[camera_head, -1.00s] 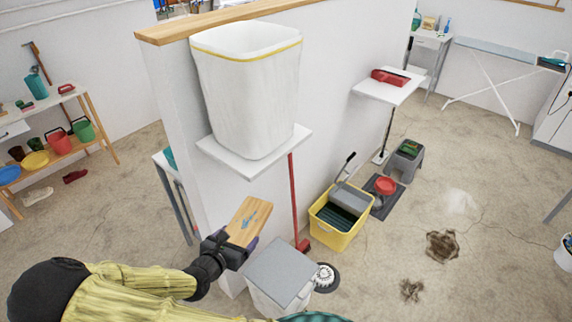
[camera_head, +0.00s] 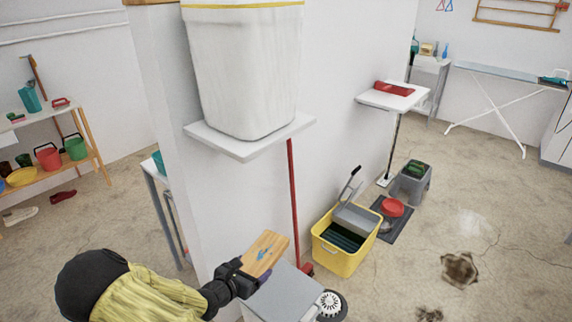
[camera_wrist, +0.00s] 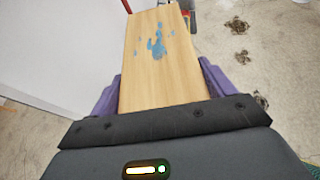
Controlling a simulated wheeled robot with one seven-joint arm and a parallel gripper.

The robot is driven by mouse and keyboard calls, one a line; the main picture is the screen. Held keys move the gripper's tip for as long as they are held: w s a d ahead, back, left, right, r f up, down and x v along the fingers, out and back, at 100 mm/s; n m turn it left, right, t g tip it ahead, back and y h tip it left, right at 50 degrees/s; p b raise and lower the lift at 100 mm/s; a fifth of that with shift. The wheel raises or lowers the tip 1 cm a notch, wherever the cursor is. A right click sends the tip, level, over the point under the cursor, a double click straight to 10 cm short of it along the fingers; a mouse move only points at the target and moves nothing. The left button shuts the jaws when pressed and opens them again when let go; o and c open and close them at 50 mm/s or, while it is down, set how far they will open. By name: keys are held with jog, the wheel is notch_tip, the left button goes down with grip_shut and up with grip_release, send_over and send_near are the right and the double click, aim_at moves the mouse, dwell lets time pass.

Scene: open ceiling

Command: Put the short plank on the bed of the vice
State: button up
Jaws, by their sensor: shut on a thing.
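A short wooden plank (camera_head: 265,252) with blue paint marks is held out in front of my gripper (camera_head: 240,274). In the wrist view the plank (camera_wrist: 165,75) lies between the two purple fingers of my gripper (camera_wrist: 160,92), which is shut on it. In the head view the plank is in the air beside the white partition wall, and looks to be above or beside a grey-lidded box. I see no vice in these frames.
A white bin (camera_head: 245,75) stands on a wall shelf (camera_head: 225,146) above my gripper. A grey-lidded box (camera_head: 282,297), a red broom (camera_head: 293,205) and a yellow mop bucket (camera_head: 335,262) stand along the wall. The floor (camera_head: 400,285) to the right is mostly clear.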

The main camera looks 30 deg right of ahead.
jog(key=w+d+f+m+g+b, duration=0.1)
jog(key=d+f+b, duration=0.3)
jog(key=f+b, duration=0.8)
jog(key=w+d+f+m+g+h+b, duration=0.1)
jog(key=d+f+b, duration=0.4)
jog(key=f+b, duration=0.7)
jog(key=shift+w+d+f, duration=0.15)
jog(key=shift+w+f, duration=0.1)
jog(key=shift+f, duration=0.6)
jog(key=b, duration=0.2)
send_over(277, 313)
jog(key=shift+f, duration=3.1)
jog(key=shift+f+b, duration=0.95)
jog(key=shift+f, duration=0.95)
jog(key=shift+f, duration=0.15)
